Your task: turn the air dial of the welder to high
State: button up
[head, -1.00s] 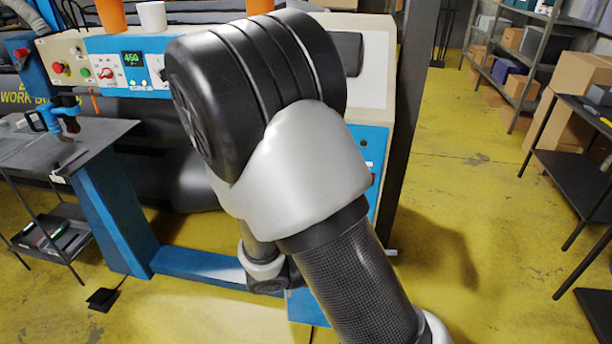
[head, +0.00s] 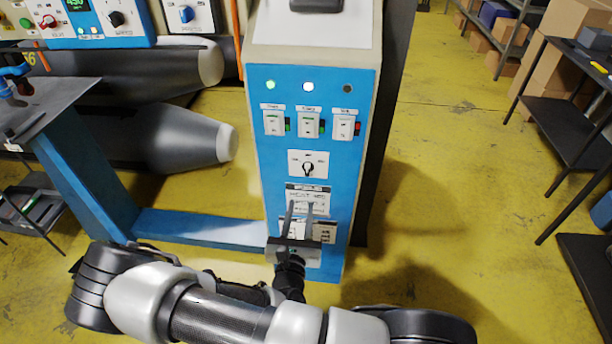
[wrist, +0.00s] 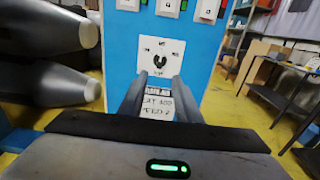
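The welder's blue cabinet (head: 265,190) stands ahead of me. A small black dial (head: 308,168) sits on a white plate on its front, below three rocker switches. The dial also shows in the wrist view (wrist: 160,62), with marks around it too small to read. I cannot tell its setting or whether it is the air dial. Other dials on the upper panel are red (head: 48,20), black (head: 116,18) and blue (head: 186,14). My gripper (head: 299,206) is open and empty, its fingers apart, in front of the cabinet and below the black dial in the head view.
Above the switches (head: 308,124) are a lit green lamp (head: 270,85), a lit white lamp (head: 308,87) and a dark one.

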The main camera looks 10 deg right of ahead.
aim_at(307, 171)
jog(key=x, duration=1.3)
jog(key=shift+w+d, duration=0.1)
jog(key=shift+w, duration=0.15)
jog(key=shift+c, duration=0.3)
grip_shut()
